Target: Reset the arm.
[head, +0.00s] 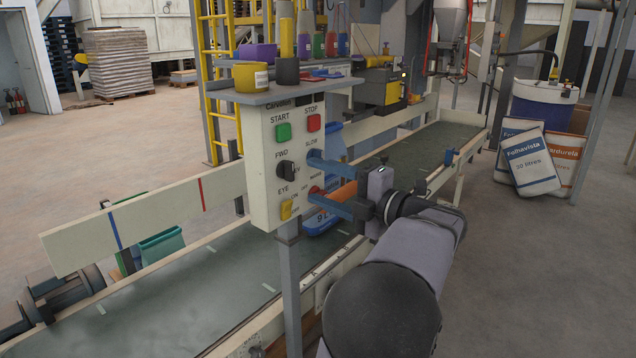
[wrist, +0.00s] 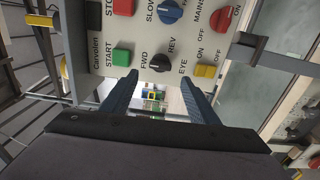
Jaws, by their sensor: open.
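My gripper (head: 318,178) is open, its two blue fingers pointing at the face of a cream control panel (head: 262,190). In the wrist view the open fingers (wrist: 160,82) are apart with nothing between them. The black FWD/REV knob (wrist: 160,62) appears just beyond the gap between the tips. It also shows in the head view (head: 286,171). I cannot tell how far the tips are from the panel. The green START button (wrist: 121,58), yellow EYE switch (wrist: 205,70), blue SLOW knob (wrist: 170,11) and red MAIN knob (wrist: 220,19) surround it.
A conveyor belt (head: 190,290) runs beneath and behind the panel, with pale side rails. A shelf (head: 295,90) above the panel holds pots. Sacks (head: 530,162) lean by a blue drum (head: 543,106) at right. The floor at right is clear.

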